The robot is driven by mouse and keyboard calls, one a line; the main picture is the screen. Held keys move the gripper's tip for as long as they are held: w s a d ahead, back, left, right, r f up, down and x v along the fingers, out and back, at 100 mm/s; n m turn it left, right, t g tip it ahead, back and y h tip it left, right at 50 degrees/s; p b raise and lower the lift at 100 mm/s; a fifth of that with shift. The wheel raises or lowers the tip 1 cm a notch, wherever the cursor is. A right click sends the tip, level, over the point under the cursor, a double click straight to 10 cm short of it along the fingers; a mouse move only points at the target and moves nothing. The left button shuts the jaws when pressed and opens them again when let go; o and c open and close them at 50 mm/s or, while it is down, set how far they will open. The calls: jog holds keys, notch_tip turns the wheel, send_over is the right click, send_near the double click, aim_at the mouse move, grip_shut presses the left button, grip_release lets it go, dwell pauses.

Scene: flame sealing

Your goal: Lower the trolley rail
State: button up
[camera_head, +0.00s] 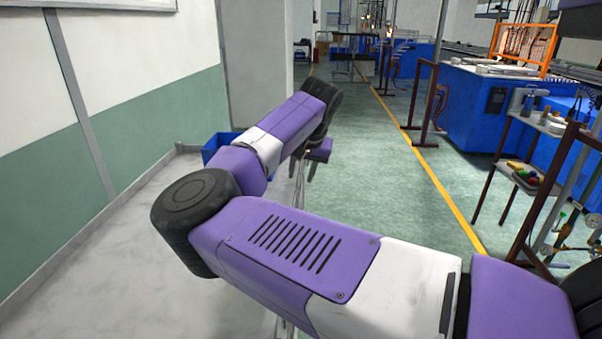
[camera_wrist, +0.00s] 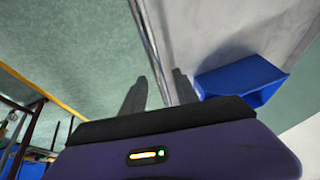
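A thin metal rail, which I take for the trolley rail (camera_head: 298,190), shows in the head view just left of my gripper (camera_head: 313,170). Most of it is hidden behind my arm. In the wrist view the rail (camera_wrist: 150,45) runs from the top edge down between the two dark fingers of my gripper (camera_wrist: 160,90). The fingers are apart, with a gap around the rail. I cannot tell whether either finger touches it. The rest of the trolley is hidden or out of view.
A blue bin (camera_wrist: 240,80) stands on the floor to the right in the wrist view, and near the wall in the head view (camera_head: 216,146). A brown metal-framed bench (camera_head: 540,185) and blue machines (camera_head: 480,105) stand at the right. The green floor between is mostly clear.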

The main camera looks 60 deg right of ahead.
jog(key=shift+d+f, duration=0.1)
jog(key=shift+f, duration=0.1)
jog(key=shift+c, duration=0.5)
grip_shut()
dwell(0.9)
